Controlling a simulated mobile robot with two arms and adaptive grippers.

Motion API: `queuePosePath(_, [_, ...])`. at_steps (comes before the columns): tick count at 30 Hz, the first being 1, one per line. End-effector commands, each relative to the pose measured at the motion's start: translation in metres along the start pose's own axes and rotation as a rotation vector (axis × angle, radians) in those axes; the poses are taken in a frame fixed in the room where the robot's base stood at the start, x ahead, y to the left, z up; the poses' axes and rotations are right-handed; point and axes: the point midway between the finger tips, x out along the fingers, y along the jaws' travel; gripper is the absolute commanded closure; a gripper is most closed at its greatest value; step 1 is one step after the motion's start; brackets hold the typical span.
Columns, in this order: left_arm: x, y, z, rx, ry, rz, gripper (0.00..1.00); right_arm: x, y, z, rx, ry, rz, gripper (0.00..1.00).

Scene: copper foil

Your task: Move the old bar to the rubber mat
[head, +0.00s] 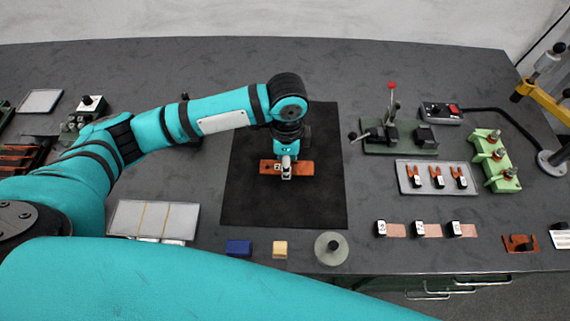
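A flat orange-brown bar (304,168) with a small white label shows over the middle of the black rubber mat (255,205). It lies nearly level from left to right in the picture. My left gripper (286,172) points down at the middle of the bar and covers part of it. Its fingertips are small and partly hidden, so I cannot tell whether they are closed on the bar. I also cannot tell whether the bar rests on the mat or hangs just above it. My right gripper is out of view.
A blue block (238,248), a tan block (281,249) and a round grey disc (331,248) stand along the front edge. A lever fixture (400,135), a tray of labelled pieces (438,178) and a green rack (494,160) are at right. The mat around the bar is clear.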

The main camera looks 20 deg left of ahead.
Motion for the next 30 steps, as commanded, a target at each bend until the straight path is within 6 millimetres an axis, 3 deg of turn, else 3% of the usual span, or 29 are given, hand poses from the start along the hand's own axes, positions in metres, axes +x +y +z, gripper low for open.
queuePosePath(5, [0.005, -0.005, 0.003, 0.001, 0.000, 0.001, 1.00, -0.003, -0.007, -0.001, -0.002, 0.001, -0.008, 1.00])
queuePosePath(12, [0.034, -0.004, 0.004, 0.001, -0.002, 0.000, 1.00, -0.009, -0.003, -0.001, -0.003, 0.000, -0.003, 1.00])
queuePosePath(22, [0.038, -0.004, 0.003, 0.001, 0.000, -0.001, 1.00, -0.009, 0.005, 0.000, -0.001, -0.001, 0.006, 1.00])
queuePosePath(23, [0.039, -0.004, 0.003, 0.001, 0.000, -0.001, 0.61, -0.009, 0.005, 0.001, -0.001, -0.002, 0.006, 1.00])
queuePosePath(28, [0.038, -0.004, 0.003, 0.001, 0.000, -0.001, 0.39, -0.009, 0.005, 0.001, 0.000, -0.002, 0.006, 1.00])
queuePosePath(30, [0.038, -0.004, 0.003, 0.001, 0.000, -0.001, 0.39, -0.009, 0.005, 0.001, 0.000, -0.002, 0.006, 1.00])
